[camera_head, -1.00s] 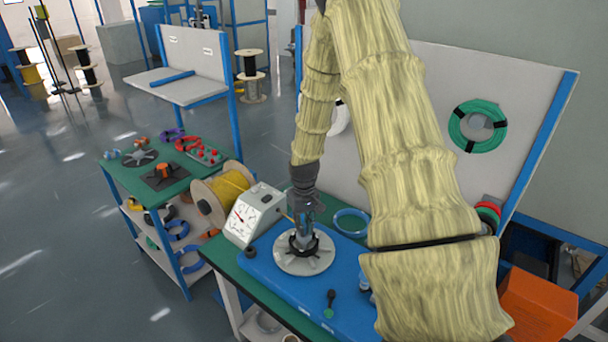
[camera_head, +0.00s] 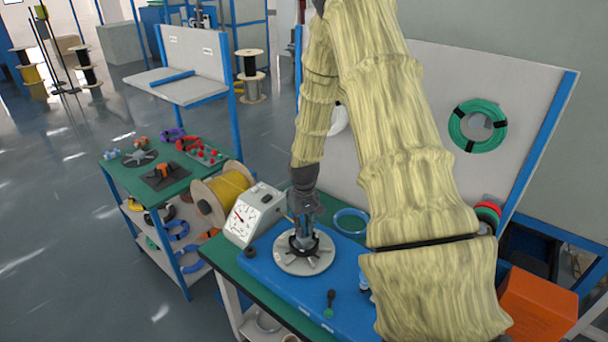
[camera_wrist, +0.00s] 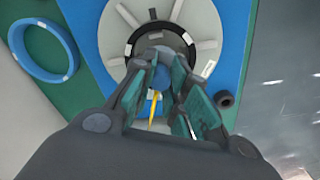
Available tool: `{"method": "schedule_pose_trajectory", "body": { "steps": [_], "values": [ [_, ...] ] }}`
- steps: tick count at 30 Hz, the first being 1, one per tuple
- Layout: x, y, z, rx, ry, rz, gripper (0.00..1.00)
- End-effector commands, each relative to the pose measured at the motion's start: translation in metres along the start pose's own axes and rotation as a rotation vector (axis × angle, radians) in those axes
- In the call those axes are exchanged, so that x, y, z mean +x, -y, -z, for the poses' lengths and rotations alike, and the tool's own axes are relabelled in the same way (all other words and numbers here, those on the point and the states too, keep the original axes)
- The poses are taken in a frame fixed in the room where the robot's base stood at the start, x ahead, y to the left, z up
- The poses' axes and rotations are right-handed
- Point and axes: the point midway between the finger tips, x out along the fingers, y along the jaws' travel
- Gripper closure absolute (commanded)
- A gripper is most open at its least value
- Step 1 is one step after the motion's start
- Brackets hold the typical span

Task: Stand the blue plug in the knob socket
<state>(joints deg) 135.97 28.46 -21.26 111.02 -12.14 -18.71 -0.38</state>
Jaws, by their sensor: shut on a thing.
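The blue plug (camera_wrist: 163,77) is between the fingers of my gripper (camera_wrist: 165,85), which is shut on it; the fingers hide much of it.
A white meter box (camera_head: 250,215) stands close left of the disc. A blue cable coil (camera_head: 350,222) lies behind right. A dark plug with a green end (camera_head: 330,302) is on the blue mat (camera_head: 278,292) in front.

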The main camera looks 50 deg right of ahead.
Motion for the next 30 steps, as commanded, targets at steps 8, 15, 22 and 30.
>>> {"method": "schedule_pose_trajectory", "body": {
  "steps": [8,15,22,30],
  "values": [
    [0.001,0.0,0.0,0.0,0.0,0.0,0.98],
    [0.001,0.0,0.0,0.0,0.0,0.0,0.59],
    [0.0,0.0,0.0,0.0,0.0,0.0,0.59],
    [-0.015,0.0,0.0,0.0,-0.001,0.0,0.59]
  ]
}}
